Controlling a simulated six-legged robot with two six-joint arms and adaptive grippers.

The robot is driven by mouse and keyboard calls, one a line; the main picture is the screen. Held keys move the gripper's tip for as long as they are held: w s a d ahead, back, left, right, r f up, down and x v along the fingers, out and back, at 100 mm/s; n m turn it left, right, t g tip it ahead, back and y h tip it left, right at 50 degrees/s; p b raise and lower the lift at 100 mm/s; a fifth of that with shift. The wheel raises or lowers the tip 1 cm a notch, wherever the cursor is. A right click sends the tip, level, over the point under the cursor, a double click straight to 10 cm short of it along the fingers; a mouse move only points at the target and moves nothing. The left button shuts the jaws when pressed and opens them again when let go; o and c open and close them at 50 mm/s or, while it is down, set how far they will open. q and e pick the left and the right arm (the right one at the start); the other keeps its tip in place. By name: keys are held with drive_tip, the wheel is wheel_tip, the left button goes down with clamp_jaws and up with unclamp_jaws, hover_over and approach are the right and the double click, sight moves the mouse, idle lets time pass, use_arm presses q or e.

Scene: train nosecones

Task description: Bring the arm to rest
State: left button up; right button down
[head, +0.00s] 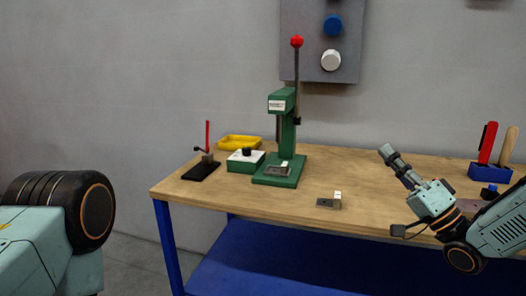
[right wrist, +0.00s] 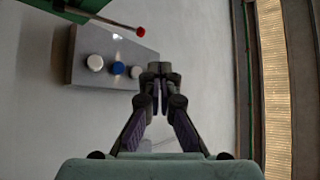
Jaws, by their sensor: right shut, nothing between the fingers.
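My right gripper (head: 388,153) is raised above the right part of the wooden workbench, pointing up and to the left, apart from everything on it. In the right wrist view its fingers (right wrist: 160,95) are closed together with nothing between them. My left gripper is not visible; only part of my left arm shows at the left edge of the head view.
The workbench (head: 385,170) holds a green press (head: 283,105) with a red-knobbed lever, a green-and-white box (head: 243,163), a yellow tray (head: 240,141), a black stand with red handle (head: 203,168), a small metal block (head: 327,203) and a blue tool holder (head: 489,173).

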wheel_tip(320, 180, down, 14)
drive_tip(key=w+m+g+h, duration=0.1)
drive_tip(key=w+g+h, duration=0.1)
drive_tip(key=h, duration=0.8)
drive_tip(key=s+a+f+g+h, duration=0.1)
drive_tip(key=s+f+g+h, duration=0.2)
drive_tip(key=f, duration=0.4)
drive_tip(key=s+a+f+g, duration=0.1)
drive_tip(key=s+f+g, duration=0.1)
drive_tip(key=s+f, duration=0.4)
drive_tip(key=s+f+n+g+h, duration=0.15)
drive_tip(key=s+f+g, duration=0.35)
drive_tip(key=s+f, duration=0.65)
drive_tip(key=s+f+g, duration=0.3)
drive_tip(key=s, duration=0.8)
drive_tip(key=s+a+f+n+g+h, duration=0.1)
drive_tip(key=s+f+g, duration=0.2)
drive_tip(key=s, duration=0.9)
drive_tip(key=shift+a+f+g, duration=0.15)
drive_tip(key=shift+a+g, duration=0.05)
drive_tip(key=shift+g, duration=0.4)
drive_tip(key=shift+h, duration=0.25)
